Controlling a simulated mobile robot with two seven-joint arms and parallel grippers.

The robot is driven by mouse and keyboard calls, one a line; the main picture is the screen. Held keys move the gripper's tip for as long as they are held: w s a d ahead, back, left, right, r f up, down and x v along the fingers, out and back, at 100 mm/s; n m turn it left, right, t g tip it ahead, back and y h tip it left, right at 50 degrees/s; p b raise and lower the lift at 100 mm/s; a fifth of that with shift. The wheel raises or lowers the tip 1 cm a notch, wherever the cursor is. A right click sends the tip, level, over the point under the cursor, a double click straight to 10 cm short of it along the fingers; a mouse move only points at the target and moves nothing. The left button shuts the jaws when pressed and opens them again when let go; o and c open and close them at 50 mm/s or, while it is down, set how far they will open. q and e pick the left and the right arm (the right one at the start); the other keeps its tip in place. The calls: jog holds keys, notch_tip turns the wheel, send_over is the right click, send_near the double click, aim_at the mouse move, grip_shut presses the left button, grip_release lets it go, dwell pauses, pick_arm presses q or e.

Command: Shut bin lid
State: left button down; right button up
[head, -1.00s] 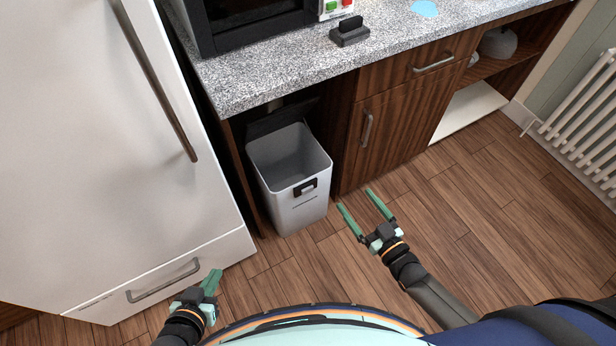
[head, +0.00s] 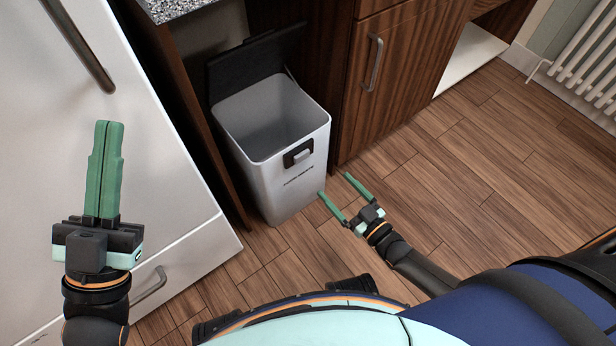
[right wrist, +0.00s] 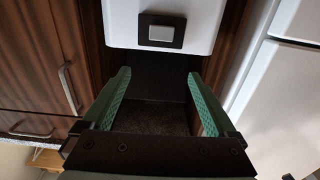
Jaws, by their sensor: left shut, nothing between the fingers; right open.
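The bin (head: 284,180) is a light grey box with a dark latch on its front, standing in the gap under the counter. Its black lid (head: 255,64) is open and tilted up behind the opening. The bin looks empty inside. My left gripper (head: 106,125) is shut and empty, raised in front of the white fridge, left of the bin. My right gripper (head: 335,184) is open and empty, low at the bin's front right.
The white fridge (head: 150,175) stands left of the bin, with a wooden panel (head: 200,110) between them. A wooden cabinet (head: 345,100) with a metal handle is on the right. The counter edge (head: 170,8) overhangs above. The wooden floor (head: 470,170) at right is clear.

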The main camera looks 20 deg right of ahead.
notch_tip(320, 180, down, 3)
jog(key=b, duration=0.6)
send_near(303, 158)
jog(key=x, duration=0.6)
jog(key=shift+w+a, duration=0.1)
jog(key=shift+w, duration=0.05)
pick_arm(q)
jog(key=shift+s+d+f+m+g+h, duration=0.15)
jog(key=shift+s+f+m+h, duration=0.25)
jog(key=shift+f, duration=0.3)
jog(key=shift+s+d+f+m+g+h, duration=0.15)
jog(key=shift+s+f+m+h, duration=0.2)
jog(key=shift+f, duration=0.4)
jog(key=shift+s+d+f+m+h, duration=0.15)
jog(key=shift+s+f+m+h, duration=0.2)
jog(key=shift+f, duration=0.35)
pick_arm(e)
jog(key=shift+w+a+r, duration=0.1)
jog(key=shift+w+a, duration=0.1)
jog(key=shift+w, duration=0.45)
pick_arm(q)
jog(key=shift+w, duration=0.1)
pick_arm(e)
jog(key=shift+c, duration=0.3)
grip_shut()
